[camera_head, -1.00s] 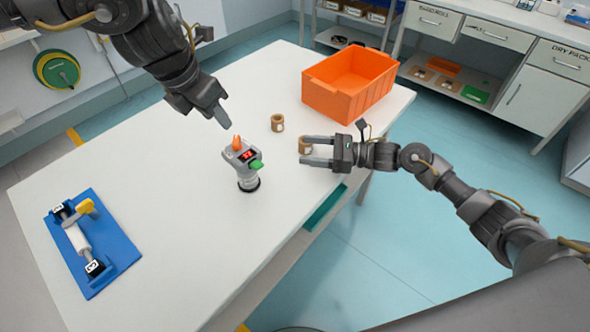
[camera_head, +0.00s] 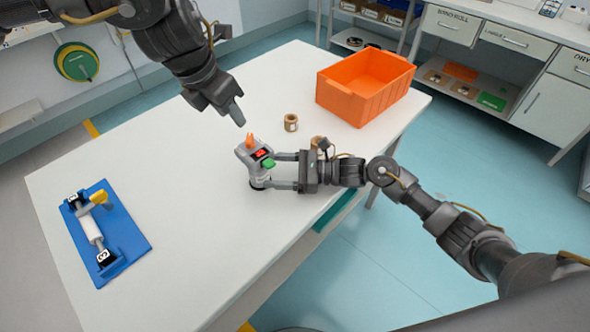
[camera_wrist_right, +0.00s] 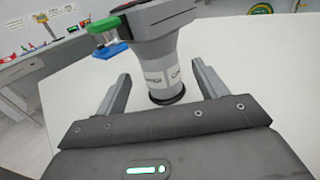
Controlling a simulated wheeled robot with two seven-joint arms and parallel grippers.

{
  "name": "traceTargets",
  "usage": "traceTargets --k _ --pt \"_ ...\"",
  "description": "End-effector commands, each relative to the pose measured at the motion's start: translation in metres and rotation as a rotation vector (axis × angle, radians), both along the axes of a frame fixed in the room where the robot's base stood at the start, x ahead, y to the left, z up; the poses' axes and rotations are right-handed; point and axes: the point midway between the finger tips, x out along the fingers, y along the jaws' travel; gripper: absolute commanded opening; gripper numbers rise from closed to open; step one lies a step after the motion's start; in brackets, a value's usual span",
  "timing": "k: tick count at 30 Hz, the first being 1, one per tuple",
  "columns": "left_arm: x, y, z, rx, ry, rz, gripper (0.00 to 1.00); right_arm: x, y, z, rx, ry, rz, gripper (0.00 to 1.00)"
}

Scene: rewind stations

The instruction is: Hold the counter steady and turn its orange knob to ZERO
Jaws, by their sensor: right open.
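The counter (camera_head: 256,171) stands upright on the white table, a grey body with a red display, a green part and an orange knob (camera_head: 250,140) on top. My right gripper (camera_head: 274,171) is open, its fingers at the right side of the counter. In the right wrist view the counter's pale column (camera_wrist_right: 163,75) stands between the open fingers (camera_wrist_right: 163,90), with gaps showing on both sides. My left gripper (camera_head: 239,120) is above and behind the knob, apart from it; its fingers overlap in view, so its opening is unclear.
An orange bin (camera_head: 366,85) stands at the table's far right. A small brown roll (camera_head: 291,122) stands between the bin and the counter. A blue fixture (camera_head: 122,250) with a white roller lies at left. The table's middle left is clear.

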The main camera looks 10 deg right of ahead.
Motion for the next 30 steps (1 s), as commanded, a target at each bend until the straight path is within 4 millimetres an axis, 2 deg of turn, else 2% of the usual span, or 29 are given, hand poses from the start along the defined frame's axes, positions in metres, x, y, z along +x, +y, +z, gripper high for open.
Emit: traceTargets --k 3,7,19,30 --pt "0.000 0.000 0.000 0.000 0.000 0.000 0.36 0.004 0.017 0.001 0.002 0.001 0.001 0.71" --pt "0.000 0.000 0.000 0.000 0.000 0.000 0.36 0.006 0.028 0.000 0.001 0.001 0.001 0.71" --pt "0.000 0.000 0.000 0.000 0.000 0.000 0.36 0.008 0.033 0.000 -0.001 0.001 0.000 0.70" --pt "0.000 0.000 0.000 0.000 0.000 0.000 0.36 0.008 0.033 0.000 0.000 0.001 0.000 0.21"
